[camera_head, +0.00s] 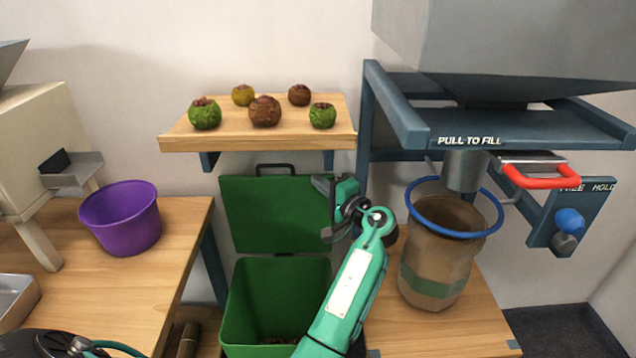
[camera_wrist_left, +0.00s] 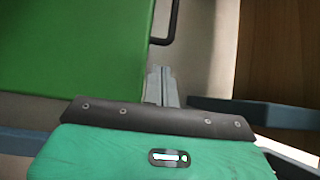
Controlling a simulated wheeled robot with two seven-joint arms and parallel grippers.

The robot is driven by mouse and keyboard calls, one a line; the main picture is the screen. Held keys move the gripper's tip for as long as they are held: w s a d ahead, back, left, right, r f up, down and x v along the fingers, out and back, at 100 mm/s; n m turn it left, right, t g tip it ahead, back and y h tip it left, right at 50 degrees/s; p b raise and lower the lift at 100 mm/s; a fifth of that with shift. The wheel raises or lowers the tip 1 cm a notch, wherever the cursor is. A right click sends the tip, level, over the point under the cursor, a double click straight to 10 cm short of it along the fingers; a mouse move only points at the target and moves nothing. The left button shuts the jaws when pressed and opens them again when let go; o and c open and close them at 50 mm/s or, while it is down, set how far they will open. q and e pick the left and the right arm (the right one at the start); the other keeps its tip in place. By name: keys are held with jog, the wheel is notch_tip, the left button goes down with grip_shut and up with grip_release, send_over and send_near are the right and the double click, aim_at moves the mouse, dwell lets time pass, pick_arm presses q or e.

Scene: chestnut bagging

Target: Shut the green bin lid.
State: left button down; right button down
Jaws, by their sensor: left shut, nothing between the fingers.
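The green bin (camera_head: 240,310) stands on the floor between the two tables, with dark stuff visible at its bottom. Its green lid (camera_head: 265,215) is open and stands up at the back, with a dark handle (camera_head: 275,167) on its top edge. My left gripper (camera_head: 322,187) is shut and empty, at the right edge of the lid near its top. In the left wrist view the green lid (camera_wrist_left: 70,50) fills the upper left, and the shut fingers (camera_wrist_left: 160,80) are just beside its edge. I cannot tell whether they touch it. My right gripper is not in view.
A wooden shelf (camera_head: 180,144) with several chestnut burrs hangs above the lid. A purple bucket (camera_head: 121,222) is on the left table. On the right, a brown sack (camera_head: 437,270) with a blue ring stands under the filling chute (camera_head: 463,172), close to my left arm.

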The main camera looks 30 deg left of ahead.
aim_at(301, 176)
pick_arm(q)
jog(key=x, duration=0.7)
jog(key=shift+w+a, duration=0.1)
jog(key=shift+a, duration=0.15)
